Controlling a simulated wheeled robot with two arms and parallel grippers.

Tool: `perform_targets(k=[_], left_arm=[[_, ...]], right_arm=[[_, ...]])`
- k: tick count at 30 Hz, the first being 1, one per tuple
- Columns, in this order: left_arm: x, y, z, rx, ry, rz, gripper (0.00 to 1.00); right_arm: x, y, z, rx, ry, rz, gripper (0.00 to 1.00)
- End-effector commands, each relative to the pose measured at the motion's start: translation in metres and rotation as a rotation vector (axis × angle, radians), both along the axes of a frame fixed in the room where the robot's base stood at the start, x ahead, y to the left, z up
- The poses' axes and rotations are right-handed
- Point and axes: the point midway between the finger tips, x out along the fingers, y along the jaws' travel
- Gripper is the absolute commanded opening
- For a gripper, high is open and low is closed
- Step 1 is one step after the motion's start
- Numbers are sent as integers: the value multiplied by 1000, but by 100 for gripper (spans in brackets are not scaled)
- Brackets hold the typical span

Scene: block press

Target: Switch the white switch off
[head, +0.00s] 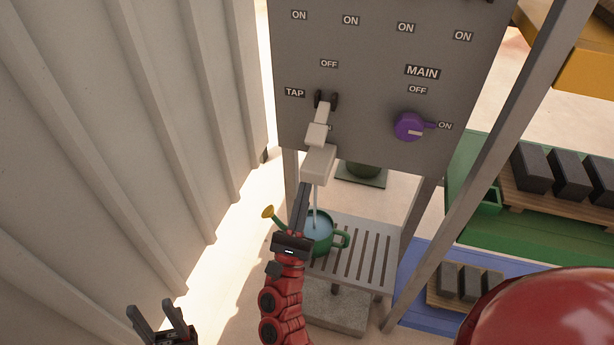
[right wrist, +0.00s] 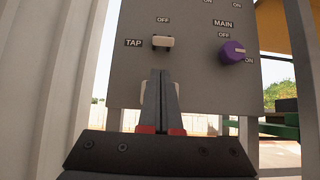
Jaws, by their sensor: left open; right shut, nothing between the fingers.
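The white switch (head: 317,133) sticks out of the grey panel beside the TAP label and points down, away from the OFF label above it. It also shows in the right wrist view (right wrist: 162,42). A white tap spout (head: 318,164) sits below it, with water falling into a green watering can (head: 346,239). My right gripper (head: 305,188) is shut and empty, pointing up beside the spout. In the right wrist view its fingertips (right wrist: 163,74) are just below the switch and partly cover the spout. My left gripper (head: 160,308) is open and empty at the lower left.
The grey panel (head: 370,55) also carries a purple MAIN knob (head: 409,127) to the right of the switch, pointing to ON. A ribbed wall (head: 130,120) stands close on the left. A slatted stand (head: 375,258) is under the can. Dark blocks (head: 568,175) lie at right.

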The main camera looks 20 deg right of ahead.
Motion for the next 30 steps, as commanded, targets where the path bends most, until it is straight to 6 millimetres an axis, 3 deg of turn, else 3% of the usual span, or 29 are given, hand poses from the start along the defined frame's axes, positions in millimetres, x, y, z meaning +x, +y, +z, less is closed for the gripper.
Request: perform_targets(k=[13, 30], left_arm=[[0, 0, 8, 0, 0, 0, 50], [0, 0, 9, 0, 0, 0, 50]], right_arm=[[46, -32, 52, 0, -4, -4, 0], [54, -37, 60, 0, 1, -1, 0]])
